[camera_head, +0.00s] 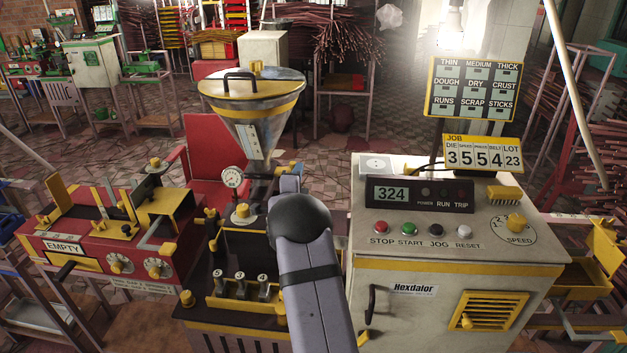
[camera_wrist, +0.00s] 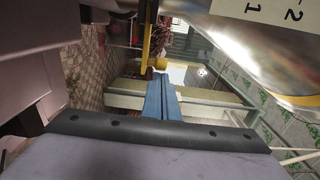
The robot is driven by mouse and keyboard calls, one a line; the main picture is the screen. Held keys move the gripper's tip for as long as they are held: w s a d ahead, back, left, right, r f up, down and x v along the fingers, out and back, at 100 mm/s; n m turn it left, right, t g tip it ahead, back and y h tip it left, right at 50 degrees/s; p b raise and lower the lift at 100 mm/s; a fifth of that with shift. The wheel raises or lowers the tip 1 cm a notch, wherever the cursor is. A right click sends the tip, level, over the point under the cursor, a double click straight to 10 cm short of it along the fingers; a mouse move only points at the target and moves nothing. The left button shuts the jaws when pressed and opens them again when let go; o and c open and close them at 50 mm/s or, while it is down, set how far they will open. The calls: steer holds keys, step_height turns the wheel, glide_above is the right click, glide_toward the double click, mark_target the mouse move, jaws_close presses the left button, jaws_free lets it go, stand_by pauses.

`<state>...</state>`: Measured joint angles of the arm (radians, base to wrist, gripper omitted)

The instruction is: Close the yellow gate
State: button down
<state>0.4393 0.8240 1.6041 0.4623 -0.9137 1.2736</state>
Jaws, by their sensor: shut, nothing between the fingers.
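My arm rises in the middle of the head view, and its end is near the lower part of the steel hopper (camera_head: 256,115) with the yellow rim. My gripper (camera_wrist: 160,80) shows in the wrist view as two blue fingers pressed together, with nothing between them. A yellow rod with a round knob (camera_wrist: 157,62) appears just beyond the fingertips; it may be the yellow gate's handle. I cannot tell whether the fingers touch it. The hopper's shiny cone with a number label (camera_wrist: 250,40) is at the upper right. The gate is not clearly visible in the head view.
A pressure gauge (camera_head: 231,177) and a yellow knob (camera_head: 241,211) stand left of my arm. The control cabinet (camera_head: 455,250) is close on its right. A red machine (camera_head: 110,245) stands at the left. Three small levers (camera_head: 240,285) are in front.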

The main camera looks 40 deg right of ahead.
steer(key=shift+w+a+r, duration=0.1)
steer(key=shift+w+a, duration=0.35)
steer(key=shift+a, duration=0.05)
steer(key=shift+r, duration=0.15)
step_height(320, 180, up, 10)
steer(key=b, duration=0.1)
steer(key=shift+s+d+f, duration=0.2)
steer(key=shift+d, duration=0.05)
steer(key=shift+b, duration=0.3)
